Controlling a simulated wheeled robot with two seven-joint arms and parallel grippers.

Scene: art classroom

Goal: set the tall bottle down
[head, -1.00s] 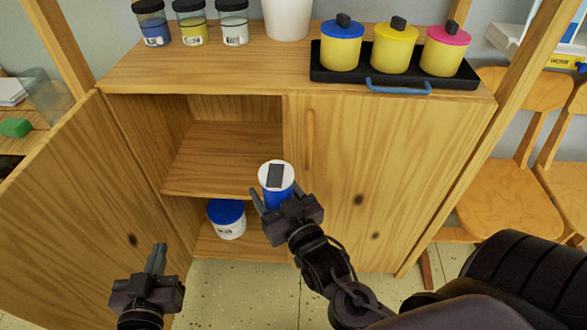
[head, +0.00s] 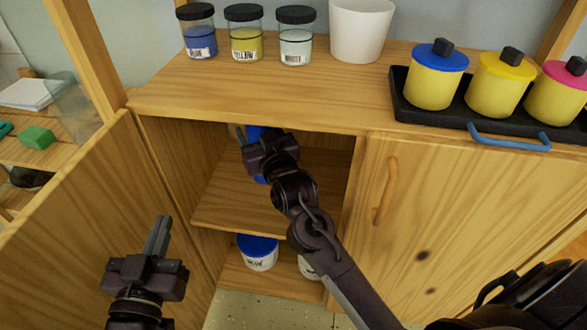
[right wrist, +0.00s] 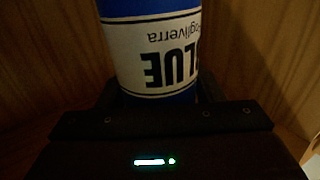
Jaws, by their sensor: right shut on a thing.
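The tall bottle (head: 257,132) is blue with a white label reading BLUE, upside down in the right wrist view (right wrist: 150,50). My right gripper (head: 262,146) is shut on it inside the open left half of the cabinet, above the middle shelf (head: 315,190). The gripper hides most of the bottle in the head view. I cannot tell whether its base touches the shelf. My left gripper (head: 158,236) is shut and empty, in front of the open cabinet door at the lower left.
Tubs, one with a blue lid (head: 258,252), stand on the bottom shelf. The open door (head: 80,230) bounds the left side; the closed door (head: 460,220) is on the right. Paint jars (head: 245,35), a white pot (head: 360,30) and a black tray (head: 400,108) with lidded pots stand on top.

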